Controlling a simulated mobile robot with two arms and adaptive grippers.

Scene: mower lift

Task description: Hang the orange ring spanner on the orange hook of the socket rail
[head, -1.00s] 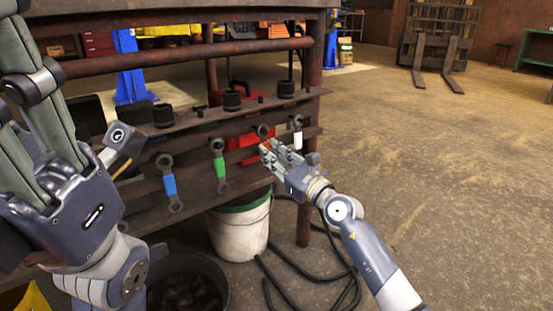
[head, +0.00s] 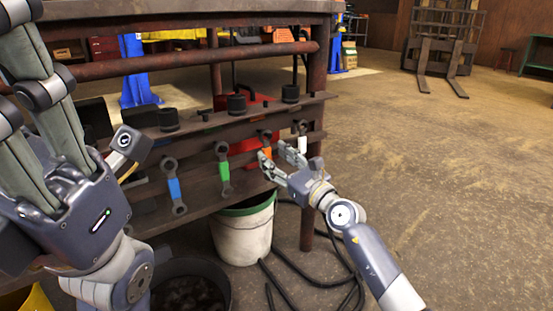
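The orange ring spanner (head: 266,139) is upright at the socket rail (head: 200,133), between the green and white spanners. Its dark ring end is at the rail's hook line; its lower part is hidden behind my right fingers. I cannot make out the orange hook or whether the ring is fully seated on it. My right gripper (head: 277,159) is open just in front of the spanner, its fingers spread to either side; contact is unclear. My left gripper (head: 88,105) is large at the left, fingers up and thumb out, open and empty.
Blue (head: 174,187), green (head: 223,170) and white (head: 302,143) spanners hang along the rail, with black sockets (head: 237,105) above. A white bucket (head: 243,233), black hoses (head: 315,278) and a dark tub (head: 190,290) are below.

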